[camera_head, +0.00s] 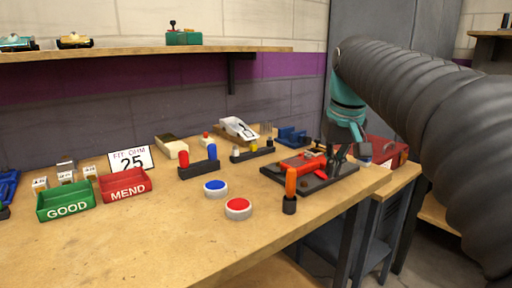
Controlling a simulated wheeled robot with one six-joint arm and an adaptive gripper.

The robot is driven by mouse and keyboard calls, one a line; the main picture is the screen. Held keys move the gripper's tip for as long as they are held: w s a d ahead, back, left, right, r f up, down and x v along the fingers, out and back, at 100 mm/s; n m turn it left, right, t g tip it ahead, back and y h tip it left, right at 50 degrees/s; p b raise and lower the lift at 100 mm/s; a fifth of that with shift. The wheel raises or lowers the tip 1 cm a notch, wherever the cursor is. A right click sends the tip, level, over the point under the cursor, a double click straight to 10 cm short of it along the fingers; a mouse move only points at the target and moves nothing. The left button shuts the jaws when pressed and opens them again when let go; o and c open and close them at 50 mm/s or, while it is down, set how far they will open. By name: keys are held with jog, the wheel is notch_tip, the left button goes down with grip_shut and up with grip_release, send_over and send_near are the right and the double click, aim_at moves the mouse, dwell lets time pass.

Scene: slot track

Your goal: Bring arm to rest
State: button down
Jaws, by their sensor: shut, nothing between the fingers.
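My arm comes in from the right as a large dark ribbed sleeve ending in a teal section. My gripper (362,149) is at its lower end, shut and empty, above the right end of the workbench (170,235). It is beside the black fixture (325,182) with red parts and in front of the red box (388,150). The fingertips are small and partly lost against dark parts behind them, so I cannot tell whether they touch anything.
An orange-handled tool (291,182) stands in a black holder near the front edge. Blue (215,187) and red (238,207) buttons sit mid-bench. Green GOOD (67,208) and red MEND (127,188) bins are at left. A shelf (130,54) hangs above. The front left bench is clear.

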jog(key=s+a+f+t, duration=0.1)
jog(key=s+f+t, duration=0.1)
jog(key=s+f, duration=1.7)
jog(key=shift+s+a+f+m+t, duration=0.15)
jog(key=shift+s+f+m+t, duration=0.2)
jog(key=shift+s, duration=0.6)
